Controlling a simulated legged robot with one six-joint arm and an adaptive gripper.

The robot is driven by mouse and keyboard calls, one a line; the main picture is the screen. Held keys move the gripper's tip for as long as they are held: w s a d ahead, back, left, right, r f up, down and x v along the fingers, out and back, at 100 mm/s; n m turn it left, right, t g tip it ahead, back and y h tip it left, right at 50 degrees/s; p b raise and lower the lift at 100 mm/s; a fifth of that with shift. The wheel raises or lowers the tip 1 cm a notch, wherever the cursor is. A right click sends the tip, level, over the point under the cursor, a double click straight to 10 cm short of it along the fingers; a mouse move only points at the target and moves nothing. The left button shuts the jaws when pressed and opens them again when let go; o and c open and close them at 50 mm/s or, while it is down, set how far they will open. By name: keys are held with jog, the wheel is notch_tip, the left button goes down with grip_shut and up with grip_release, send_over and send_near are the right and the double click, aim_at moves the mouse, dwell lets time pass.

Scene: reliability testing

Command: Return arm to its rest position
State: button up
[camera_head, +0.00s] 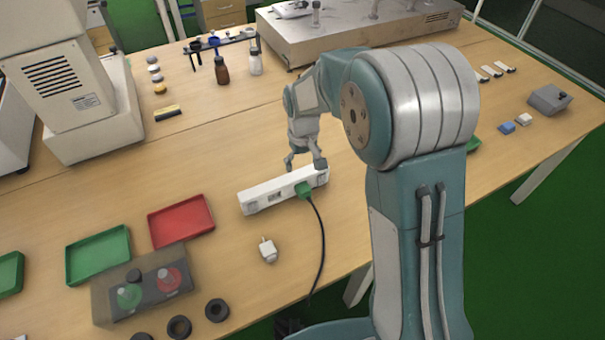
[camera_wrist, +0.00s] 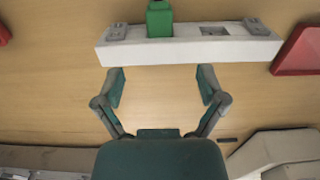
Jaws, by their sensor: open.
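My gripper (camera_head: 306,163) is open and empty over the wooden table, just behind the right end of a white power strip (camera_head: 262,196). In the wrist view my gripper (camera_wrist: 160,75) has its two fingers spread wide, with bare table between them. The power strip (camera_wrist: 190,47) lies just beyond the fingertips there. A green plug (camera_head: 303,190) with a black cable sits in the strip; it also shows in the wrist view (camera_wrist: 159,20). My arm is bent, reaching forward over the table from the right. I cannot tell whether the fingertips touch the strip.
A white plug (camera_head: 268,250) lies in front of the strip. A red tray (camera_head: 181,242), a green tray (camera_head: 70,275) and a button box (camera_head: 100,299) stand at left. Bottles (camera_head: 221,70) and a large metal device (camera_head: 285,48) are at the back. Bare table lies left of my gripper.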

jog(key=s+d+r+m+t, duration=0.1)
jog(key=s+d+r, duration=0.2)
jog(key=s+r, duration=0.35)
jog(key=s+d+r+m+t, duration=0.15)
jog(key=s+d+r, duration=0.25)
jog(key=r, duration=0.5)
jog(key=s+d+r+m+t, duration=0.1)
jog(key=s+d+r, duration=0.1)
jog(key=s, duration=0.5)
jog(key=s+d+r+m+t, duration=0.1)
jog(key=s+d+t, duration=0.1)
jog(key=s, duration=0.5)
jog(key=shift+s+r, duration=0.2)
jog(key=shift+r, duration=0.15)
